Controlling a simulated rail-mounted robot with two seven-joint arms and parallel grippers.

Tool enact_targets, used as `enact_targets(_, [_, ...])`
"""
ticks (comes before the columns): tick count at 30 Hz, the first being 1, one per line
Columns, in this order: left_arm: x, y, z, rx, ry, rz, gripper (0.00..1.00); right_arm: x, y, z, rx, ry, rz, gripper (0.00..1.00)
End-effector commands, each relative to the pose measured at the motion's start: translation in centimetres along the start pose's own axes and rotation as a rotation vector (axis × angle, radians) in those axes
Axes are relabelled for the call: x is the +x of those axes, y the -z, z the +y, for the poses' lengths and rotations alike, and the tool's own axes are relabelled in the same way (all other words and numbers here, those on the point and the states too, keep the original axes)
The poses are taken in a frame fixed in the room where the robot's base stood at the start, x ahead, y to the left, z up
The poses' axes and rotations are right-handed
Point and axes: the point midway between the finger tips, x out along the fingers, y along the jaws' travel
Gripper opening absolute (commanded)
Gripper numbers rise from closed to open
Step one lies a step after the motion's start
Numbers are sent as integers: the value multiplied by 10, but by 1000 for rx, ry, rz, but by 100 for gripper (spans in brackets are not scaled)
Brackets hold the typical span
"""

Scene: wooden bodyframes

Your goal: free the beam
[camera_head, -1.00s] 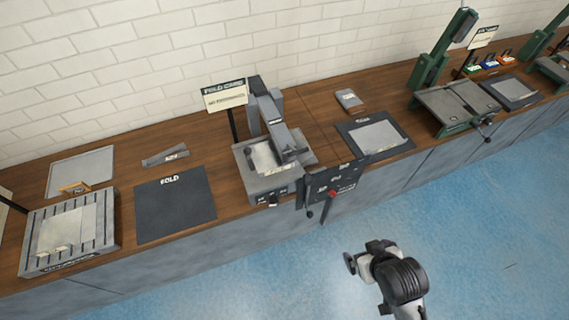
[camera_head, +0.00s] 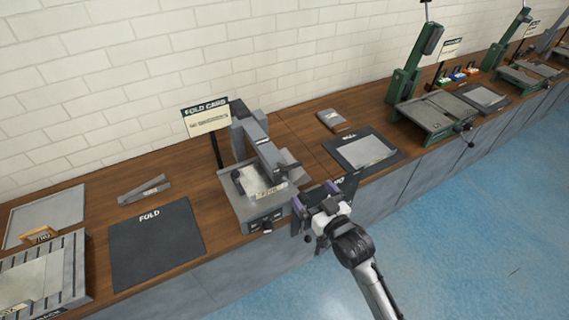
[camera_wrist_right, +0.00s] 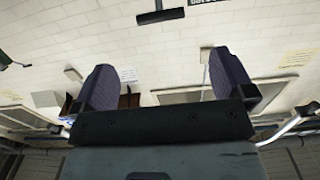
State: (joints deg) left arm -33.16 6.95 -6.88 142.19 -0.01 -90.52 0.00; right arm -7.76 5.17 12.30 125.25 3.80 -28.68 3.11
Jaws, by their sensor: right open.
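That gripper is open, in front of the panel and right of the machine; contact cannot be told. The wrist view shows its two purple-grey fingers (camera_wrist_right: 166,84) wide apart. My left gripper is not in view.
A dark "FOLD" mat (camera_head: 155,250) and a slatted tray (camera_head: 75,270) lie left. Another dark mat (camera_head: 390,158) with a sheet and a green machine (camera_head: 403,90) are right. Open blue floor (camera_head: 480,220) lies in front of the bench.

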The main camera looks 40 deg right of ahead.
Motion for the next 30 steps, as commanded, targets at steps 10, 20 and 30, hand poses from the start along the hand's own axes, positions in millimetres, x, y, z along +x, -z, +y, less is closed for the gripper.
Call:
enact_targets(10, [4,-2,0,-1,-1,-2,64,55,1,-1,4,1,5,100])
enact_targets(20, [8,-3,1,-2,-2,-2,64,109,1,0,4,1,3,100])
enact_targets(30, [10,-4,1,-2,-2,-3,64,133,1,-1,3,2,2,100])
